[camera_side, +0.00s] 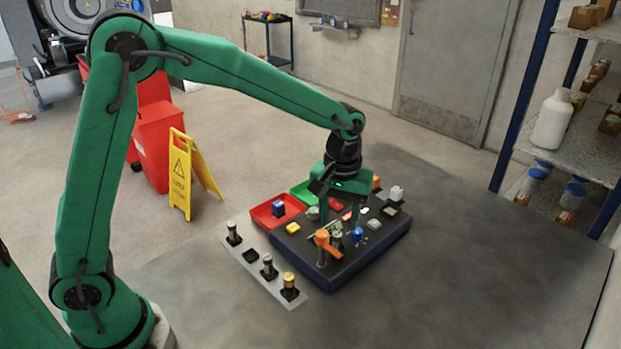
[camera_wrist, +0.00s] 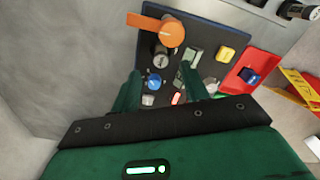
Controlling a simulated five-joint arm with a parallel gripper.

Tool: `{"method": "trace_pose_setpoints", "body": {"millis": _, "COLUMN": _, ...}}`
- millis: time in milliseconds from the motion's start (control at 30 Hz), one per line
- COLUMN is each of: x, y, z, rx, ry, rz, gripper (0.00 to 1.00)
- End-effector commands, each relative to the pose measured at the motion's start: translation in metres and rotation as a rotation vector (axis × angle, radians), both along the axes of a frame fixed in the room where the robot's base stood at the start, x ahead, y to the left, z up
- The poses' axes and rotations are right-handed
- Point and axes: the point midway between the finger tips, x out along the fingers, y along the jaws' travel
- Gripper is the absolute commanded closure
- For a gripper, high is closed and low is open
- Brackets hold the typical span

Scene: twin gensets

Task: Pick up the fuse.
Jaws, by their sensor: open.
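I cannot tell for certain which small part is the fuse. Many small parts sit on a dark panel (camera_side: 345,270), which also shows in the wrist view (camera_wrist: 213,30). My gripper (camera_side: 339,216) points down over this panel, and its jaws are open. In the wrist view, my gripper (camera_wrist: 160,80) has a blue knob (camera_wrist: 153,83) and a small red part (camera_wrist: 177,98) in the gap between its fingers. No part is clearly held. An orange-handled knob (camera_wrist: 170,30) stands just beyond the fingers. The gripper hides some panel parts in the side view.
A grey strip with several upright cylinders, one gold-topped (camera_side: 289,281), lies left of the panel. A red tray (camera_side: 262,216) holds a blue block (camera_side: 278,208); a green tray (camera_side: 299,192) is behind. A yellow floor sign (camera_side: 181,170) stands farther back. The table's front right is clear.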

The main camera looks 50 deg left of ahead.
Motion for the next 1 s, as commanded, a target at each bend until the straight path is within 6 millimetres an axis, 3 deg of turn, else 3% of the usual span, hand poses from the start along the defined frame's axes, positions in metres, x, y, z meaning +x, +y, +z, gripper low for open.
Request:
{"method": "trace_pose_setpoints", "body": {"millis": 133, "x": 0.0, "y": 0.0, "z": -0.011, "rx": 0.0, "ry": 0.001, "rz": 0.0, "gripper": 0.55}}
{"method": "trace_pose_setpoints", "body": {"millis": 467, "x": 0.0, "y": 0.001, "z": -0.019, "rx": 0.0, "ry": 0.001, "rz": 0.0, "gripper": 0.55}}
{"method": "trace_pose_setpoints", "body": {"millis": 800, "x": -0.001, "y": 0.002, "z": -0.055, "rx": 0.001, "ry": 0.003, "rz": 0.0, "gripper": 0.55}}
{"method": "trace_pose_setpoints", "body": {"millis": 1000, "x": 0.0, "y": 0.001, "z": -0.065, "rx": 0.0, "ry": 0.0, "rz": 0.0, "gripper": 0.55}}
